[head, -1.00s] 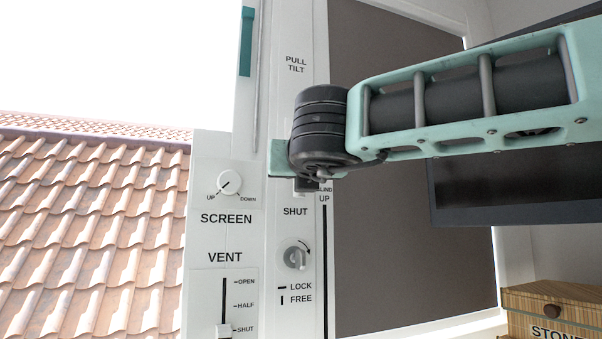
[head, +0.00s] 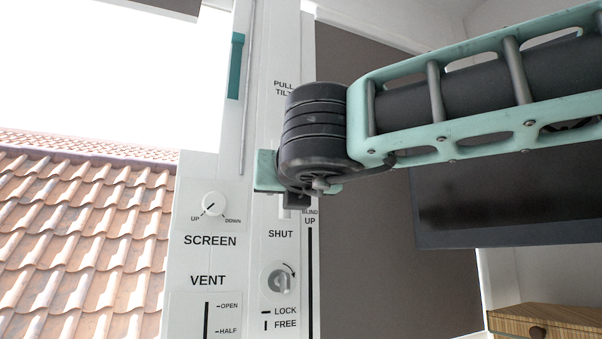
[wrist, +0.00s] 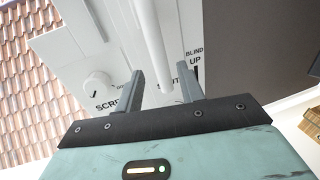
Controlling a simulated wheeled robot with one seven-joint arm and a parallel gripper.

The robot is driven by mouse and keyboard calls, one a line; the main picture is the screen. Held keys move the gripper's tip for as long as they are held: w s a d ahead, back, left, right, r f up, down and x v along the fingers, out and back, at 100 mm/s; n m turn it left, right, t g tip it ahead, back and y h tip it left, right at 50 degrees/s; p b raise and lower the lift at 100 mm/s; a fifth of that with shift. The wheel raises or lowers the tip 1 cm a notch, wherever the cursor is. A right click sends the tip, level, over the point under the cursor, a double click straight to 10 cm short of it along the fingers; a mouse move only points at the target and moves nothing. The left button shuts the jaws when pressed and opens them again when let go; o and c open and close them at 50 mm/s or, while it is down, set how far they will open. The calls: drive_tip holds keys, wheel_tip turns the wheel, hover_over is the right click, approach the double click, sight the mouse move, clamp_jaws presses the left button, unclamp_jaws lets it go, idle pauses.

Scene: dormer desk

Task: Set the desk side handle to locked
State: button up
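The panel below the word SHUT carries a round grey knob (head: 281,281) with a raised grip. Its grip stands near upright in the head view, like the short upright mark beside FREE; the LOCK mark is level. My gripper (wrist: 162,60) is open in the wrist view, with its two grey fingers apart. A white bar (wrist: 148,35) runs between the fingers; I cannot tell whether they touch it. In the head view my wrist hides most of the gripper, which is above the knob. The knob cannot be made out in the wrist view.
A SCREEN dial (head: 213,205) and a VENT slider slot (head: 206,320) are left of the knob. A BLIND slot (head: 310,280) is to its right. A dark monitor (head: 510,200) and a wooden box (head: 545,322) stand at the right.

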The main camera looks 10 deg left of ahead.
drive_tip(key=v, duration=1.2)
drive_tip(key=shift+s+b, duration=0.35)
drive_tip(key=shift+d, duration=0.1)
